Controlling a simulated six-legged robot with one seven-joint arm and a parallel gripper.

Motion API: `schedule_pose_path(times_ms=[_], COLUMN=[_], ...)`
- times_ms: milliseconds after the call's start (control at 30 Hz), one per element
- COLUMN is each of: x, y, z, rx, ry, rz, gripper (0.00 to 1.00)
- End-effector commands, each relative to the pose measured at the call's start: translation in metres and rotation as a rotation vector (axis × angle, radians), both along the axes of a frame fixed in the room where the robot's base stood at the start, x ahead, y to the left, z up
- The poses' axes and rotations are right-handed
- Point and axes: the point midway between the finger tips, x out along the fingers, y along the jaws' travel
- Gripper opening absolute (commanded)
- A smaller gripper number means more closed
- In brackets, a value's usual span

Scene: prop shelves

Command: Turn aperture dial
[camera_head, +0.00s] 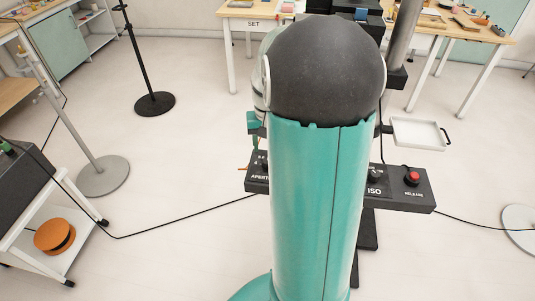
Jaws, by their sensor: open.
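A black control panel (405,198) stands at centre behind my teal arm. At its left end the letters "APERT" show, cut off by the arm. A small part of the aperture dial (265,167) seems to show just above that label, beside scale marks; most of it is hidden. At the right end are an ISO dial (375,174), partly covered by the arm, and a red release button (412,177). I cannot make out my gripper; my arm's teal link and dark dome block the view there.
A small white tray (418,133) sticks out behind the panel. Black cables (190,215) cross the floor. A white cart (38,240) with an orange reel (54,236) stands at left, near light stands (155,102). Wooden tables (460,30) are at the back.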

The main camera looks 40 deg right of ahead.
Motion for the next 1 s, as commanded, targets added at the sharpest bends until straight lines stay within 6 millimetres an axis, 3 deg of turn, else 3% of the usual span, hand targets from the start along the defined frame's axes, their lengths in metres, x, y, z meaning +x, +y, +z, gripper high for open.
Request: schedule_pose_path(times_ms=[200,400,1000], x=[0.001,0.0,0.0], y=[0.0,0.0,0.001], z=[0.047,0.068,0.07], rx=[-0.002,-0.001,0.0], ry=[-0.003,-0.001,0.0], rz=[0.002,0.002,0.002], gripper=[0.51,0.51,0.51])
